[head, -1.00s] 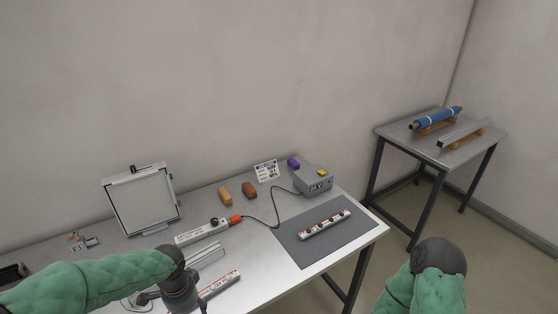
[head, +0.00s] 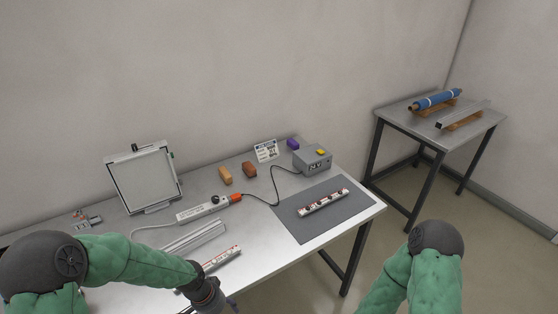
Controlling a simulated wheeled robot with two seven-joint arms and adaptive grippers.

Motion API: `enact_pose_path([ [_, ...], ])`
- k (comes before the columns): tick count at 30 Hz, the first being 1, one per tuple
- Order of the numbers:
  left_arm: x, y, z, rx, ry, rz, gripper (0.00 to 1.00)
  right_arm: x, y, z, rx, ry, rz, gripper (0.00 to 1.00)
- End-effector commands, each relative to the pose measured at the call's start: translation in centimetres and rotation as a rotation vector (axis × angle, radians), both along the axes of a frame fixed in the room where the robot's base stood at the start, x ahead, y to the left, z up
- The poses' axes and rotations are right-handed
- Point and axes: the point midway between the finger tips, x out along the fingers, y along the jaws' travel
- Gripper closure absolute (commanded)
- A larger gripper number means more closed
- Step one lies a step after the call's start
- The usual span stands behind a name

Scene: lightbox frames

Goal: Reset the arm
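My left arm comes in from the lower left in a green padded sleeve, and its dark wrist hangs near the table's front edge. The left gripper itself is below the picture's edge or hidden, so its fingers do not show. My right arm is at the lower right, with a dark joint and green sleeve over the floor; its gripper is out of view. The metal table (head: 290,250) holds a framed white panel (head: 142,178) standing at the left. A white-and-red strip (head: 323,202) lies on the grey mat (head: 350,222).
A grey box (head: 313,160) has a cable to a white bar (head: 200,210) with an orange end. Orange and brown blocks (head: 225,175) stand behind. Metal profiles (head: 192,238) and another strip (head: 222,258) lie near my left wrist. A side table (head: 402,112) bears a blue roll (head: 437,99).

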Motion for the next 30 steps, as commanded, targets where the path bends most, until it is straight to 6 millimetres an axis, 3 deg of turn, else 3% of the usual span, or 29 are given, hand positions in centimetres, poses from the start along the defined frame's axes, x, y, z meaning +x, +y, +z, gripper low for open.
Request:
enact_pose_path([
  [3,-1.4,-2.0,-3.6,-0.051,0.039,0.114,0.34,0.0,0.0,-0.4,0.0,0.0,0.0,0.44],
  [15,-6.7,-6.1,-12.6,-0.129,0.146,0.54,0.34,0.0,0.0,-1.4,0.0,0.0,0.0,0.44],
  [21,-9.0,-6.7,-15.1,-0.123,0.176,0.693,0.34,0.0,0.0,-1.7,0.0,0.0,0.0,0.44],
  [30,-9.8,-6.8,-15.8,-0.117,0.182,0.748,0.34,0.0,0.0,-1.8,0.0,0.0,0.0,0.44],
])
